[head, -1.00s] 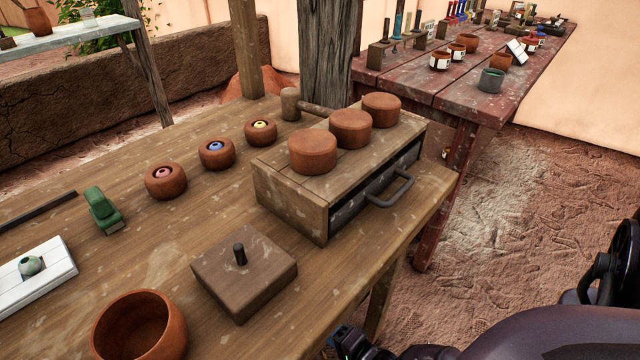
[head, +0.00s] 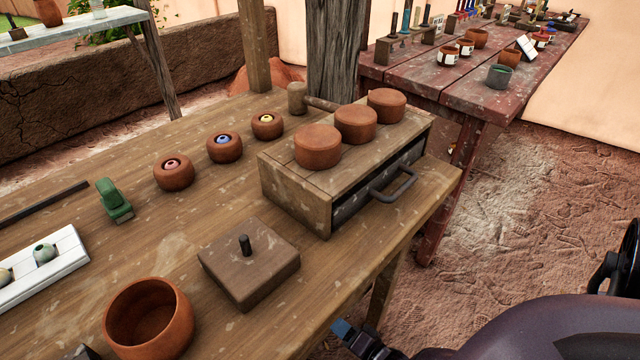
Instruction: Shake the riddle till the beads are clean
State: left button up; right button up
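No riddle can be made out. Three small clay pots hold beads: pink (head: 172,163), blue (head: 223,139) and yellow (head: 267,118). A white slatted tray (head: 68,262) at the left edge bears a grey-green bead (head: 44,253) and a cream one (head: 5,275), partly cut off. My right gripper (head: 345,332) shows only in part at the bottom edge, in front of the table's near edge; its finger opening is hidden. A small dark corner (head: 82,352) shows at the bottom left; I cannot tell what it is. My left gripper is not clearly seen.
A wooden box (head: 295,195) with a drawer handle (head: 395,185) carries three clay lids. A square wooden block with a peg (head: 250,270), an empty clay bowl (head: 148,318), a green block (head: 114,200) and a mallet (head: 298,98) stand on the table. A red table (head: 440,85) stands behind.

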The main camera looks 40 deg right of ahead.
jog(key=w+f+n+b, duration=0.1)
jog(key=w+n, duration=0.2)
jog(key=n, duration=0.8)
jog(key=w+n+b, duration=0.1)
jog(key=w+n, duration=0.2)
jog(key=n, duration=0.7)
jog(key=w+f+n, duration=0.1)
jog(key=w+n, duration=0.2)
jog(key=n, duration=0.8)
jog(key=shift+a+f+n+y+b, duration=0.3)
jog(key=shift+b, duration=0.1)
jog(key=shift+x, duration=0.8)
jog(key=shift+r, duration=0.2)
grip_shut()
